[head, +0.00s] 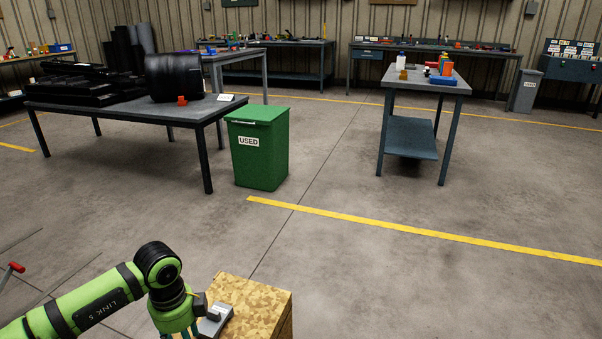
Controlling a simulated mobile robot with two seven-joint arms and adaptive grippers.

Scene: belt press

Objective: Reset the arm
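My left arm (96,302), green with black joints, comes in from the lower left and bends down at a black wrist joint. Its green end (176,318) reaches the bottom edge of the head view, beside the left side of a wooden block-like box. The fingers of my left gripper are cut off or hidden there, so I cannot tell whether they are open or hold anything. My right arm and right gripper are not in view.
The wooden box (262,305) carries a small grey device (214,318) close to my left wrist. A green bin marked USED (262,155), a dark table (190,112) and a blue-grey workbench (408,80) stand farther off. The floor at right is clear.

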